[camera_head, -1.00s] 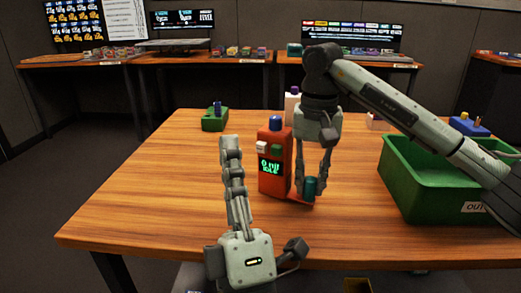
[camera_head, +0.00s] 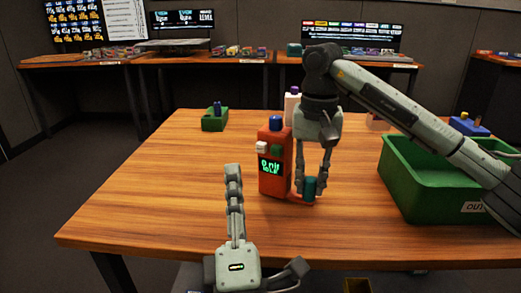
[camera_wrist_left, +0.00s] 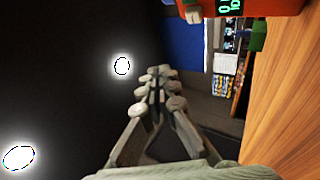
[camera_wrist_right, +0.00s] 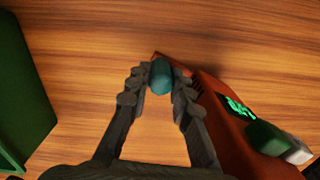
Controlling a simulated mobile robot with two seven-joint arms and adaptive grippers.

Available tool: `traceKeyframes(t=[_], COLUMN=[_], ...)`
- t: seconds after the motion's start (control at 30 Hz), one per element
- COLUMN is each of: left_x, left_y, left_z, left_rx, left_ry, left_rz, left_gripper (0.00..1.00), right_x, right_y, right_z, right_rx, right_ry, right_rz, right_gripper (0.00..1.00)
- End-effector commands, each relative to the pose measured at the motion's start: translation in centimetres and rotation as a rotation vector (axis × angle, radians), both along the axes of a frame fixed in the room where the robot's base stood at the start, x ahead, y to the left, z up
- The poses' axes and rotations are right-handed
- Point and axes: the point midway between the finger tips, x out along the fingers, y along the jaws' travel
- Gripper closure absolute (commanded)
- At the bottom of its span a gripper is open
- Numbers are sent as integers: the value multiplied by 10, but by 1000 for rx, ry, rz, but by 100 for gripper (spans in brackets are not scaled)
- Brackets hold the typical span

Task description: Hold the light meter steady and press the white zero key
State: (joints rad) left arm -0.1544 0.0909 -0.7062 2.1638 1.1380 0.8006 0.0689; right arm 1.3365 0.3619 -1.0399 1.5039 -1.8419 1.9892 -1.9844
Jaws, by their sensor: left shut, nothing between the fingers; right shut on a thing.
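My right gripper (camera_wrist_right: 158,80) is shut on this peg. My left gripper (camera_head: 233,168) is shut and empty, in front and left of the meter, apart from it. In the left wrist view the white key (camera_wrist_left: 193,16) is near the top edge, beyond the fingertips.
A green bin (camera_head: 430,190) stands at the table's right. A small green block with a blue peg (camera_head: 215,120) is at the back left. A white object (camera_head: 291,106) stands behind the meter. The left and front of the table are clear.

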Motion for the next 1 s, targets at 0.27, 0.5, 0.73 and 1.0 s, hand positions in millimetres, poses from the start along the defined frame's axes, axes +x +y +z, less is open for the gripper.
traceKeyframes(t=[0.27,0.5,0.73,1.0], left_x=[37,54,57,57], left_y=[-15,-23,-24,-24], left_z=[1,0,0,0], left_rx=[0,0,0,0], left_ry=[-1,-1,-1,-1], left_rz=[1,0,0,0], left_gripper=[100,100,100,100], right_x=[0,0,0,0], right_y=[0,0,0,0], right_z=[0,0,0,0], right_rx=[1,1,1,1], right_ry=[-1,-1,-1,-1], right_rz=[0,0,0,0], right_gripper=[100,100,100,100])
